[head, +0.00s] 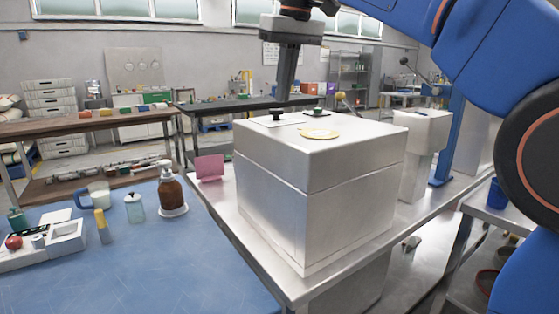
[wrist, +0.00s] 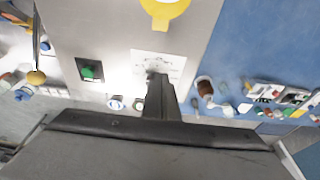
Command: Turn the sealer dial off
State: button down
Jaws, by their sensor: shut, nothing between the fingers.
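The sealer is a large metal box (head: 290,165) on a steel bench. A black dial (head: 278,114) sits on a white plate (head: 290,123) on its top. In the wrist view, the plate (wrist: 171,63) shows small dark markings, and my fingers largely hide the dial. My gripper (head: 285,94) is shut and empty, pointing down close above the dial. Its fingertips (wrist: 156,78) overlap the plate in the wrist view. I cannot tell whether they touch the dial, nor which way its pointer faces.
A green button (head: 318,111) on a dark base stands beside the dial; it also shows in the wrist view (wrist: 88,72). A yellow disc (head: 320,134) lies on the box top. A blue-topped table (head: 130,255) with a brown bottle (head: 171,190) and jars stands at left.

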jog(key=shift+f, duration=1.65)
jog(key=shift+w, duration=0.15)
jog(key=shift+w+d, duration=0.3)
jog(key=shift+d, duration=0.05)
jog(key=shift+s+d, duration=0.1)
jog(key=shift+s, duration=0.1)
jog(key=shift+s+d, duration=0.1)
jog(key=shift+s, duration=0.05)
notch_tip(320, 180, up, 6)
dwell(0.5)
